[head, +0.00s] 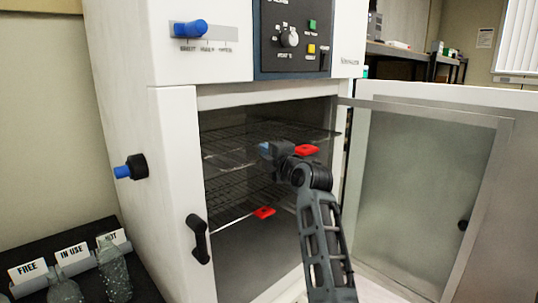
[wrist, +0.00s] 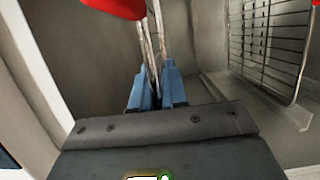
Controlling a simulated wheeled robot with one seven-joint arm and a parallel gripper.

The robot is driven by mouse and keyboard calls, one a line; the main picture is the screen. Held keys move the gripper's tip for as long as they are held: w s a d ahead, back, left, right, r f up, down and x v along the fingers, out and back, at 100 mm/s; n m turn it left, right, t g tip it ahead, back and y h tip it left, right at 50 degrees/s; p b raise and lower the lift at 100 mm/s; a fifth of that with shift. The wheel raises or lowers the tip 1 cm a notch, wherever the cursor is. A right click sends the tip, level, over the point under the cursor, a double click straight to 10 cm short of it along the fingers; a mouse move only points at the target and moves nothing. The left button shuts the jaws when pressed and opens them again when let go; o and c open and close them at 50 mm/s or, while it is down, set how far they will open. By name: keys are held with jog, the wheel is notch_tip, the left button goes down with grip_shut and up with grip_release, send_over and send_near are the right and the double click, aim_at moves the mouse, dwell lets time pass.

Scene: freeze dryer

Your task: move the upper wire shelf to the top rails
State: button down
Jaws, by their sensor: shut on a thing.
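The upper wire shelf (head: 235,141) is inside the open chamber, near its top, with a red tag (head: 307,150) at its front. The red tag also shows in the wrist view (wrist: 118,8). My gripper (head: 266,147) is at the shelf's front edge, left of the tag. In the wrist view its blue fingers (wrist: 156,88) are shut on the shelf's front wires (wrist: 153,45). My gripper and arm hide part of the shelf front. I cannot tell which rails bear the shelf.
A lower wire shelf (head: 235,203) with its own red tag (head: 264,212) sits below. The door (head: 425,190) stands open to the right. A black handle (head: 198,238) juts from the left front. Glass bottles (head: 115,270) stand at lower left.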

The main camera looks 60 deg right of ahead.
jog(key=b, duration=0.3)
send_near(230, 138)
jog(key=shift+w+d+f, duration=0.1)
jog(key=shift+w+d, duration=0.3)
jog(key=shift+d, duration=0.35)
jog(key=shift+w+d+f, duration=0.1)
jog(key=shift+w+d, duration=0.3)
jog(key=shift+d, duration=0.35)
jog(key=shift+w+d+r+b, duration=0.1)
jog(key=shift+w+b, duration=0.2)
jog(key=shift+w, duration=0.05)
jog(key=shift+w+d+b, duration=0.25)
jog(key=shift+w+b, duration=0.2)
jog(key=shift+w, duration=0.5)
jog(key=shift+w+d+b, duration=0.3)
jog(key=shift+w+b, duration=0.2)
jog(key=shift+w, duration=0.5)
jog(key=shift+w+d+b, duration=0.25)
jog(key=shift+w+b, duration=0.2)
jog(key=shift+w, duration=0.5)
jog(key=shift+f, duration=0.25)
jog(key=shift+f+b, duration=0.25)
jog(key=shift+b, duration=0.2)
jog(key=c, duration=1.1)
grip_release()
jog(key=shift+f, duration=0.1)
